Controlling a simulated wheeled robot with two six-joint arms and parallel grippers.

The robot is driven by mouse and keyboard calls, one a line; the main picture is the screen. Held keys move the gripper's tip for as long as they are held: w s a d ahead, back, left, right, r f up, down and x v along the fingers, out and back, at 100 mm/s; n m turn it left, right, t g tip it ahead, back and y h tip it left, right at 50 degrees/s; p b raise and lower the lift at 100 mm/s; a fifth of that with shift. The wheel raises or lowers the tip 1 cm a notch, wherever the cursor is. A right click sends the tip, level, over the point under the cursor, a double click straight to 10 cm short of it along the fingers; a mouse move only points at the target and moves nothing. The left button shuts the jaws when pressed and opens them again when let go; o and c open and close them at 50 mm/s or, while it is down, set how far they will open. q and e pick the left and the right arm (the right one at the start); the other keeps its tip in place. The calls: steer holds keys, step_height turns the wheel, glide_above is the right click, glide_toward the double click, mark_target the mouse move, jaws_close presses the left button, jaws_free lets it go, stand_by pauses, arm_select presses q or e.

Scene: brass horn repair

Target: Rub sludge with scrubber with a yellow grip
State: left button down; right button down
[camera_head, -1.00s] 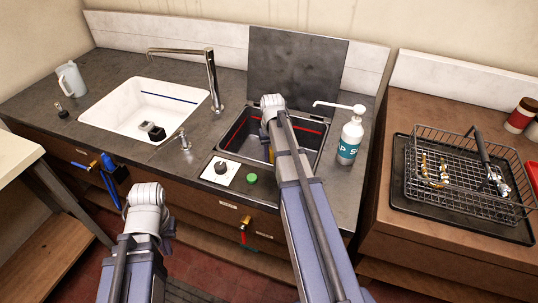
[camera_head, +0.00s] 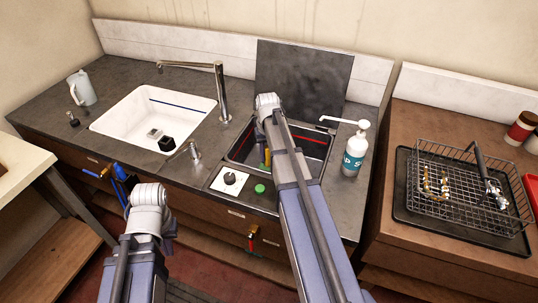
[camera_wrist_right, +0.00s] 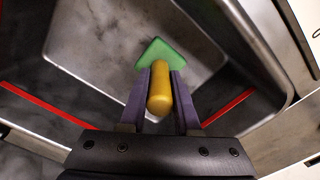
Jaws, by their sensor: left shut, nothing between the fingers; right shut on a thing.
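The scrubber has a yellow grip (camera_wrist_right: 160,88) and a green pad (camera_wrist_right: 166,52), both in the right wrist view. My right gripper (camera_wrist_right: 161,98) is shut on the grip, and the pad extends past the fingertips above the tank's bare metal floor. I cannot tell whether the pad touches the floor. In the head view the yellow grip (camera_head: 267,158) shows beside my arm, inside the metal tank (camera_head: 236,150). Dark smudges show on the tank's metal, but I cannot tell sludge from shading. My left gripper (camera_head: 170,232) is shut and empty in front of the cabinet; its fingertips are mostly hidden.
The tank's lid (camera_head: 300,75) stands open behind it. A soap pump bottle (camera_head: 354,153) is at its right, a dial panel (camera_head: 229,181) in front. A white sink (camera_head: 115,122) with a tap holds small blocks. A wire basket (camera_head: 455,205) sits on the right cabinet.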

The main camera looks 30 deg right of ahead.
steer(key=shift+r+p, duration=1.15)
steer(key=shift+r, duration=0.35)
steer(key=shift+f, duration=0.1)
